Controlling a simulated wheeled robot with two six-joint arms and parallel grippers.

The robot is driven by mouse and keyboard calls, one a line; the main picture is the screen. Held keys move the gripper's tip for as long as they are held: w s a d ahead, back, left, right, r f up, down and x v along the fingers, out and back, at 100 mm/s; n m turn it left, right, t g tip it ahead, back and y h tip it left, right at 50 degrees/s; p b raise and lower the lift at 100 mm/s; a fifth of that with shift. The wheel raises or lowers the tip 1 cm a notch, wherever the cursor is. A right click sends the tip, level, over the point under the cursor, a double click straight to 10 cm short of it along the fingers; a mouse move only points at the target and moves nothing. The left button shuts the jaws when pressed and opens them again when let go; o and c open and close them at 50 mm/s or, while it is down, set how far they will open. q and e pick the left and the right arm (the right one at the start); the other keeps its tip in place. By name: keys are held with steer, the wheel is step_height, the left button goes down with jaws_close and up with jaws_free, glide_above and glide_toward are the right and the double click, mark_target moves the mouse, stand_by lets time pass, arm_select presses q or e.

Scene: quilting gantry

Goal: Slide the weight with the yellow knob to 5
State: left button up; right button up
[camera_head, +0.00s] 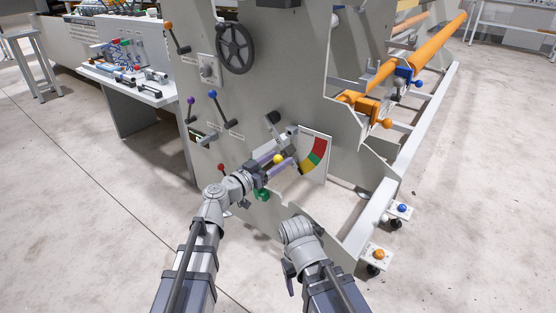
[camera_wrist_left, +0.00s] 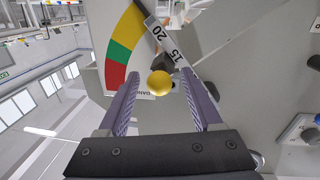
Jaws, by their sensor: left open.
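The yellow knob (camera_head: 278,159) is on the front of the gantry panel, and it shows as a round ball in the left wrist view (camera_wrist_left: 160,83). A dark weight (camera_wrist_left: 171,62) sits behind it on a light scale bar (camera_wrist_left: 163,38). The bar carries the marks 20 and 15; the weight is close by the 15, and lower marks are hidden. My left gripper (camera_head: 276,164) is open, with its purple fingers on either side of the knob and a gap to each. My right arm's wrist (camera_head: 298,230) is low in front of the panel; its fingers cannot be made out.
A red, yellow and green dial sector (camera_head: 316,153) is beside the bar. A green knob (camera_head: 262,194) is under my left gripper. A black handwheel (camera_head: 235,48) and levers with blue (camera_head: 212,94) and red (camera_head: 221,167) knobs are on the panel. Open floor lies in front.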

arm_select(q)
steer(key=shift+w+d, duration=0.2)
jaws_close()
stand_by(0.5)
steer(key=shift+s+d, duration=0.1)
stand_by(0.8)
